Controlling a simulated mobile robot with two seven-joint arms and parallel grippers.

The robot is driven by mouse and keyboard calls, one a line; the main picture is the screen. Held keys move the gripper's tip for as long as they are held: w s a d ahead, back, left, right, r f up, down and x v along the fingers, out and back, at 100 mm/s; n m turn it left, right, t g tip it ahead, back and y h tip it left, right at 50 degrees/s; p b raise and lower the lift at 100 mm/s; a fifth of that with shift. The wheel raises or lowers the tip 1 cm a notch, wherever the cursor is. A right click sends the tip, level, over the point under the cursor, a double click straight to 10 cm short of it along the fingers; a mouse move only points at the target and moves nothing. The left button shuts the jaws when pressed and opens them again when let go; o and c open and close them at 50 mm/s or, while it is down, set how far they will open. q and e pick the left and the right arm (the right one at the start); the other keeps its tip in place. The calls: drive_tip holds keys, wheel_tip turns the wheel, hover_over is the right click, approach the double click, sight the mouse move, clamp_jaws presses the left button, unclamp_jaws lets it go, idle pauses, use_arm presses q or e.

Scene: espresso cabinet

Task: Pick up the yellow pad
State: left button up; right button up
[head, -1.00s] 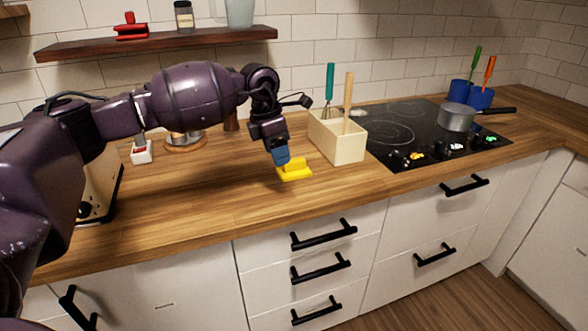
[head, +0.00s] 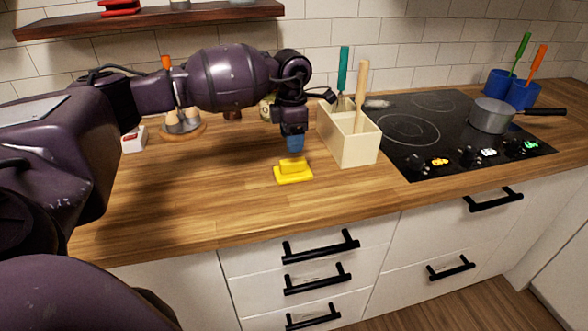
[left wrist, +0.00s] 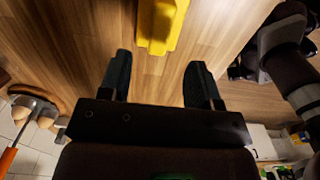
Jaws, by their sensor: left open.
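The yellow pad (head: 293,174) lies on the wooden counter, a flat base with a raised grip on top. In the left wrist view the yellow pad (left wrist: 160,24) shows at the top edge, partly cut off, beyond the fingertips. My left gripper (head: 294,144) is above and just behind the pad in the head view, pointing down, apart from it. In the left wrist view its two fingers (left wrist: 158,72) are spread with nothing between them but counter. My right gripper is not in view.
A cream utensil box (head: 345,148) with a whisk and a wooden-handled tool stands just right of the pad. The black cooktop (head: 424,135) with a grey pot (head: 490,116) is farther right. The counter (head: 210,205) left of the pad is clear.

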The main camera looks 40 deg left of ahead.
sight(293, 160)
use_arm(q)
wheel_tip(293, 160, down, 8)
drive_tip(key=shift+w+r, duration=0.1)
drive_tip(key=c, duration=1)
drive_tip(key=shift+r, duration=0.15)
wheel_tip(293, 160, up, 20)
drive_tip(key=shift+f+p, duration=0.1)
drive_tip(key=shift+p, duration=0.25)
